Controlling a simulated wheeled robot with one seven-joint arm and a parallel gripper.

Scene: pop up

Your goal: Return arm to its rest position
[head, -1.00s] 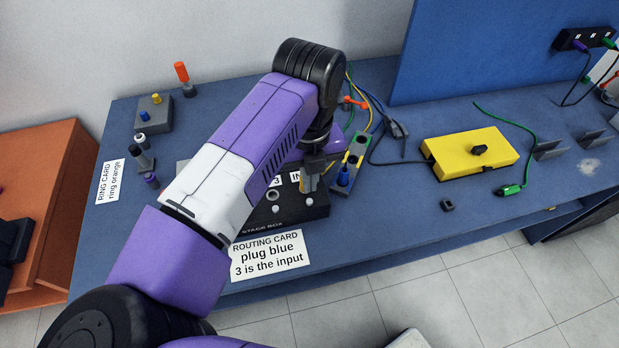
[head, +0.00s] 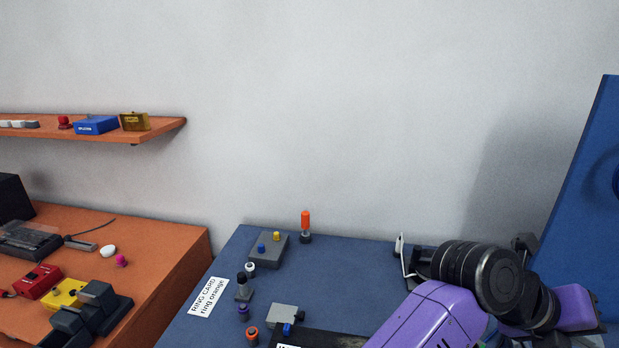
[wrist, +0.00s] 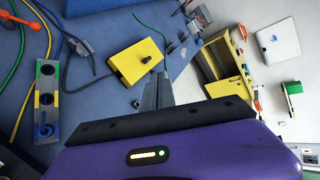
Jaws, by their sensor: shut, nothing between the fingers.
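My gripper (wrist: 157,82) shows in the wrist view as two grey fingers closed together with nothing between them. They appear over the blue bench, just below a yellow box (wrist: 137,62); I cannot tell the height above it. In the head view my purple arm (head: 430,318) with its black joint enters at the bottom right, bent toward the right edge. My gripper's fingers cannot be made out there.
In the wrist view, a socket strip (wrist: 46,105) and cables lie at left. In the head view, the blue bench (head: 205,335) holds a grey block (head: 268,250), an orange-topped post (head: 305,225) and a ring card (head: 208,297). An orange table (head: 180,240) and shelf (head: 165,125) stand left.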

